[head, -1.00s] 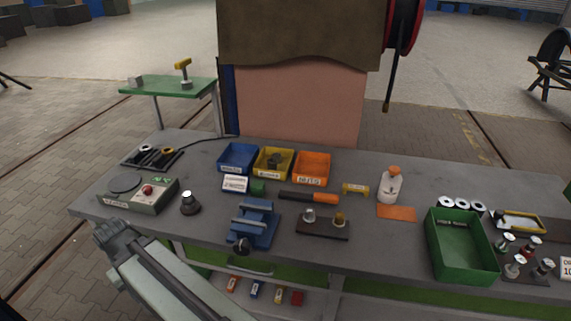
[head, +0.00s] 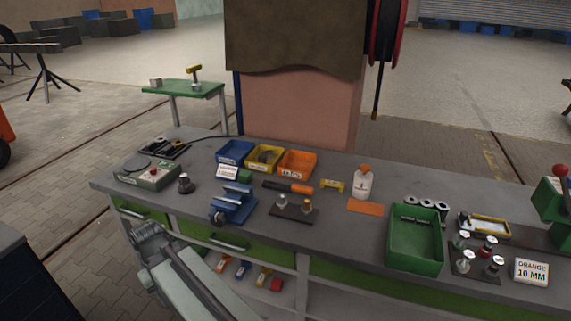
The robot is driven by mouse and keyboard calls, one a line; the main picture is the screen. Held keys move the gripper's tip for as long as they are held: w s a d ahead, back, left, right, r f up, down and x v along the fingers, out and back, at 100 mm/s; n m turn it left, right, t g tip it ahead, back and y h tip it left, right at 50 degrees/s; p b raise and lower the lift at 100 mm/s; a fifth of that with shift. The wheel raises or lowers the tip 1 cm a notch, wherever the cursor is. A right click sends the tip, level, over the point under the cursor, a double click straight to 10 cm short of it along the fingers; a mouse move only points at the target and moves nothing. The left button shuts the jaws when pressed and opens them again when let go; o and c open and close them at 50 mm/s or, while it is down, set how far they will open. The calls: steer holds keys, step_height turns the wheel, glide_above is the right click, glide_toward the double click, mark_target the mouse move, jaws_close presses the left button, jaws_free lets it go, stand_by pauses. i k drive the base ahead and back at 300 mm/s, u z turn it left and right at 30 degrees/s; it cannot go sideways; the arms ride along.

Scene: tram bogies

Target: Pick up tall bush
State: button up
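Several small metal bushes or fittings stand on the grey workbench (head: 340,230), and I cannot tell for sure which is the tall bush. A silver one (head: 281,200) and a brass one (head: 307,205) stand upright on a dark plate at the middle front. A dark piece with a silver top (head: 185,184) stands alone at the left. My arm reaches up from the lower left, in front of the bench. My gripper's fingers do not show.
A blue vise (head: 233,205) stands at the front edge. Blue, yellow and orange bins (head: 298,164) line the back. A pink pillar (head: 297,110) rises behind.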

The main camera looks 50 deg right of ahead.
mark_target(262, 158)
steer(key=u, duration=0.15)
steer(key=i, duration=0.9)
steer(key=z, duration=0.05)
